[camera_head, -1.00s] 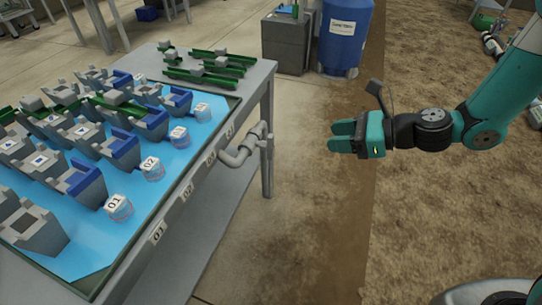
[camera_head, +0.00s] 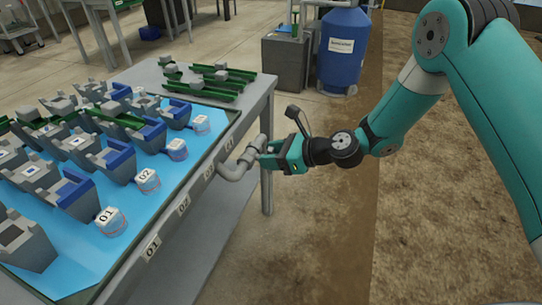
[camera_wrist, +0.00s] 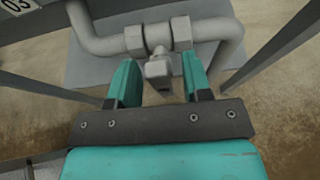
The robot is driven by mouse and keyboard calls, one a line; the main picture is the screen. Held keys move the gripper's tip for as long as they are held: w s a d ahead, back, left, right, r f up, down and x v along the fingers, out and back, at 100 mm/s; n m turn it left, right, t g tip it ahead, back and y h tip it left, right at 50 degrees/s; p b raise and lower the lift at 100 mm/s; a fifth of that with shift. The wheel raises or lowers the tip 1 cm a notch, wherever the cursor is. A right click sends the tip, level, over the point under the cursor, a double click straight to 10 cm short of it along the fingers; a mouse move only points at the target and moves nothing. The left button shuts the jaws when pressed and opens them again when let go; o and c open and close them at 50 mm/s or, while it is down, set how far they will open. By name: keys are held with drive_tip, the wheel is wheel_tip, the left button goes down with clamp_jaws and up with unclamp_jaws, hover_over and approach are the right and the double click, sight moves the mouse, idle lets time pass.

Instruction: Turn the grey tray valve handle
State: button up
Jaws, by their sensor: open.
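The grey tray valve handle (camera_wrist: 158,70) shows in the wrist view as a small block standing out from the middle of the grey valve pipe (camera_wrist: 210,30). My gripper (camera_wrist: 159,82) is open, with one teal finger on each side of the handle; whether either finger touches it I cannot tell. In the head view my gripper (camera_head: 266,153) is at the pipe (camera_head: 240,165) on the right side of the table, and its fingers partly hide the handle.
The table (camera_head: 205,205) holds a blue tray (camera_head: 75,245) with several numbered cups and grey and blue blocks. Green rails (camera_head: 212,84) lie at its far end. A blue barrel (camera_head: 340,55) and a grey cabinet (camera_head: 287,65) stand behind. The floor right of the table is clear.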

drive_tip(key=shift+a, duration=0.25)
clamp_jaws()
